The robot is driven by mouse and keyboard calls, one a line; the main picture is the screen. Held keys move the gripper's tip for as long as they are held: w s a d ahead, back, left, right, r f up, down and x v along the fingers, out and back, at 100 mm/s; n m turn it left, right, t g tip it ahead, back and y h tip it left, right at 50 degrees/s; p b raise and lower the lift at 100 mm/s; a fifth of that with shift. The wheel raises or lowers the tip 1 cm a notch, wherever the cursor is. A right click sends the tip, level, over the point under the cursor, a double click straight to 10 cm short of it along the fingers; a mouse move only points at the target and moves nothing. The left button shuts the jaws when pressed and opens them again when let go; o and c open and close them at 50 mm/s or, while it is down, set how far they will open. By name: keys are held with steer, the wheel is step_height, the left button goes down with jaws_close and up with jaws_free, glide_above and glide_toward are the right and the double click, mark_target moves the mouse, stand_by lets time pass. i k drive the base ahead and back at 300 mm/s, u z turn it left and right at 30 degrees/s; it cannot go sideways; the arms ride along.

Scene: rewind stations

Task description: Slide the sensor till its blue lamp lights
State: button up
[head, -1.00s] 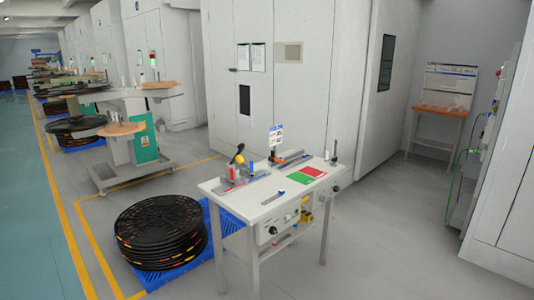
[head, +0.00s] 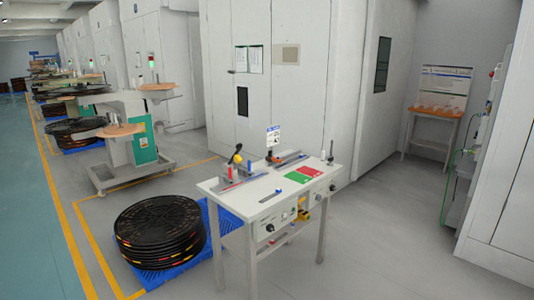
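A small white work table (head: 240,203) stands in the middle of the head view. On its top are metal fixtures: one at the left (head: 236,176) with a black-knobbed lever, a yellow part and red and blue parts, and a rail-like one at the back (head: 286,162) with an orange-red part. I cannot tell which part is the sensor, and no lit blue lamp can be made out at this size. My gripper is not in view.
The grey floor in front and right is clear.

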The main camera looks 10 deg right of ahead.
mark_target(269, 159)
steer(key=z, duration=0.05)
steer(key=i, duration=1)
steer(key=u, duration=0.05)
